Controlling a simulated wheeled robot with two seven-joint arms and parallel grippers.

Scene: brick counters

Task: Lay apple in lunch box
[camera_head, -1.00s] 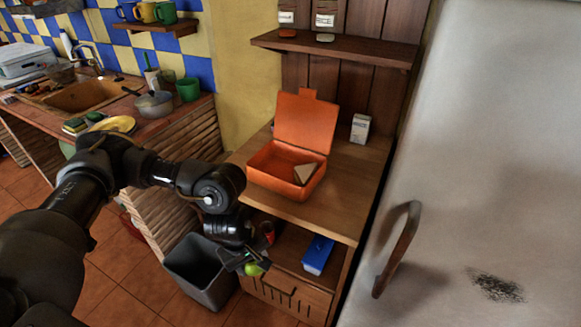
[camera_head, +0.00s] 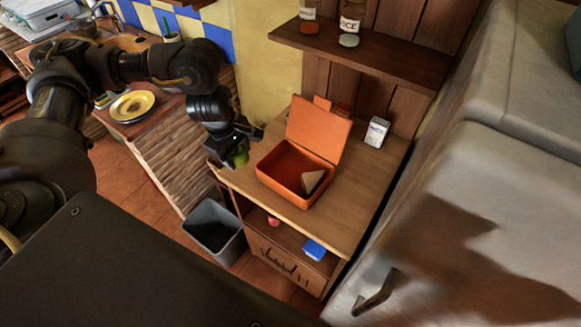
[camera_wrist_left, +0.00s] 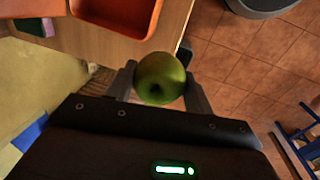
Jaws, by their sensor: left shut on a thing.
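The green apple (camera_wrist_left: 160,79) is held between the two fingers of my left gripper (camera_wrist_left: 161,84) in the left wrist view. In the head view the left gripper (camera_head: 236,153) hangs at the left edge of the wooden cabinet top, and the apple (camera_head: 239,157) is partly hidden by it. The orange lunch box (camera_head: 296,184) stands open on the cabinet top, to the right of the gripper, its lid raised at the back. A pale wedge like a sandwich (camera_head: 313,181) lies in its right part; the left part looks empty. My right gripper is not in view.
A white carton (camera_head: 377,132) stands behind the box to the right. A shelf with jars (camera_head: 352,15) is above. A blue item (camera_head: 314,250) and a red item (camera_head: 274,221) lie on the lower shelf. A grey bin (camera_head: 213,230) stands on the floor; the fridge (camera_head: 470,200) is at right.

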